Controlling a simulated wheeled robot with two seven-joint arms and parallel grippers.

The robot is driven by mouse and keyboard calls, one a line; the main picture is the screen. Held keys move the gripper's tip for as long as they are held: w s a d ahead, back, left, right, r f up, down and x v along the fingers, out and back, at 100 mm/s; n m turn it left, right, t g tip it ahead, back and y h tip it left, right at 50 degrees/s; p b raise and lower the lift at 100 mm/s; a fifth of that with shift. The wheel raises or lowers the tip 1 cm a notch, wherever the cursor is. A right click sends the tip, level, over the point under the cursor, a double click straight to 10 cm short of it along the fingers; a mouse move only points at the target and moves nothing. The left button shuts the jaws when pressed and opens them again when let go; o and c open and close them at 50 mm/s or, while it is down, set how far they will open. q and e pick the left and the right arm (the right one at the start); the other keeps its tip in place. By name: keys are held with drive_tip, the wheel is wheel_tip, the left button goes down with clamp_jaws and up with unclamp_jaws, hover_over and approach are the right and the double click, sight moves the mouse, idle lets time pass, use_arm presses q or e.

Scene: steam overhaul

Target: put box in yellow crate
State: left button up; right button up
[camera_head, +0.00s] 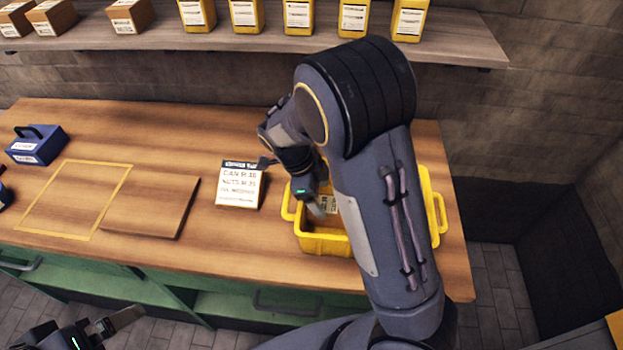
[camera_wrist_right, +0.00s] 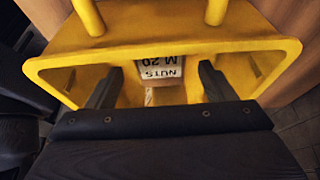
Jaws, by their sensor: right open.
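The yellow crate (camera_head: 322,242) stands at the right end of the wooden workbench, partly hidden behind my right arm. It fills much of the right wrist view (camera_wrist_right: 180,38). A box (camera_wrist_right: 160,68) with a white label reading "NUTS M 20" is inside the crate; a bit of its label also shows in the head view (camera_head: 328,204). My right gripper (camera_wrist_right: 161,74) is open, its fingers reaching into the crate on either side of the box, apart from it as far as I see. My left gripper (camera_head: 105,333) is at the lower left, away from the bench top; its jaws are unclear.
A label card (camera_head: 240,186) stands left of the crate. A brown board (camera_head: 150,207) and a yellow-outlined square lie further left, with a blue toolbox (camera_head: 38,145) beyond. The shelf (camera_head: 270,42) above holds yellow and brown boxes. The bench's back middle is clear.

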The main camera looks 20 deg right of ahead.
drive_tip(key=v, duration=0.6)
drive_tip(key=shift+a+r, duration=0.1)
drive_tip(key=s+r+n+t+y, duration=0.3)
drive_tip(key=s+n+t, duration=0.1)
drive_tip(key=s+n, duration=0.5)
drive_tip(key=s+r+n+t+y, duration=0.4)
drive_tip(key=s+n, duration=0.6)
drive_tip(key=n, duration=0.3)
drive_tip(key=shift+a+n+y, duration=0.25)
drive_tip(key=shift+n+y, duration=0.05)
